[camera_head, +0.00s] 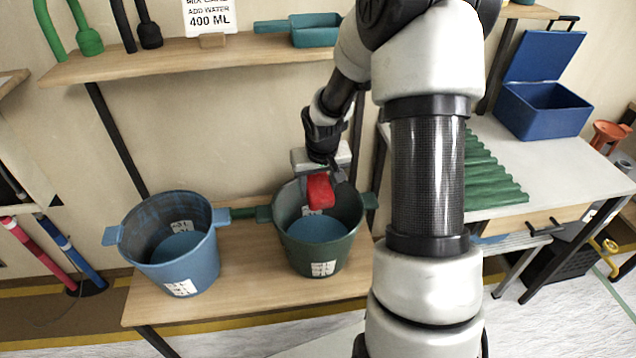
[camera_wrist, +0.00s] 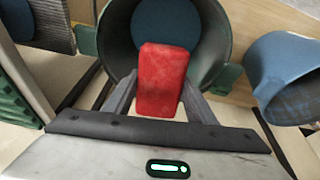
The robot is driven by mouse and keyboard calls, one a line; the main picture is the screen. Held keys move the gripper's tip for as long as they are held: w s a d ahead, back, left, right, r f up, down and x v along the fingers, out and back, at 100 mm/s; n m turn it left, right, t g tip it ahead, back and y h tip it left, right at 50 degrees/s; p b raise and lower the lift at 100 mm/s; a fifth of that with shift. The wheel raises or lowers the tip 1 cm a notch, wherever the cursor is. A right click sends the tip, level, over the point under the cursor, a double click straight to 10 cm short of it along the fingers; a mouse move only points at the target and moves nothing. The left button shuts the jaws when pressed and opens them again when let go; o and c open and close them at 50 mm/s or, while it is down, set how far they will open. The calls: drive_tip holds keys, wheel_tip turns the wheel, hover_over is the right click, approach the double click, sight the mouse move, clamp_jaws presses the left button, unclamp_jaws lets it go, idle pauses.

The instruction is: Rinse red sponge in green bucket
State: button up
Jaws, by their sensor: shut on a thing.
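The red sponge (camera_head: 320,191) is held between the fingers of my gripper (camera_head: 321,180), over the mouth of the green bucket (camera_head: 318,251). The bucket stands on a wooden bench and has blue liquid or a blue surface at its bottom. In the wrist view, the red sponge (camera_wrist: 162,80) sits between the two grey fingers of my gripper (camera_wrist: 160,98), with the open green bucket (camera_wrist: 118,40) behind it. The sponge appears above the blue surface, apart from it.
A blue bucket (camera_head: 172,262) stands left of the green one on the wooden bench (camera_head: 244,272). A white table with a blue box (camera_head: 543,112) and a green corrugated sheet (camera_head: 492,175) is at right.

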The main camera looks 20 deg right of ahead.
wheel_tip(320, 180, down, 18)
drive_tip(key=b, duration=0.4)
drive_tip(key=shift+b, duration=0.3)
drive_tip(key=shift+f, duration=0.25)
idle(0.7)
drive_tip(key=shift+f, duration=1.15)
drive_tip(key=shift+a, duration=0.1)
drive_tip(key=shift+d+r, duration=0.1)
drive_tip(key=shift+d, duration=1.5)
idle(2.8)
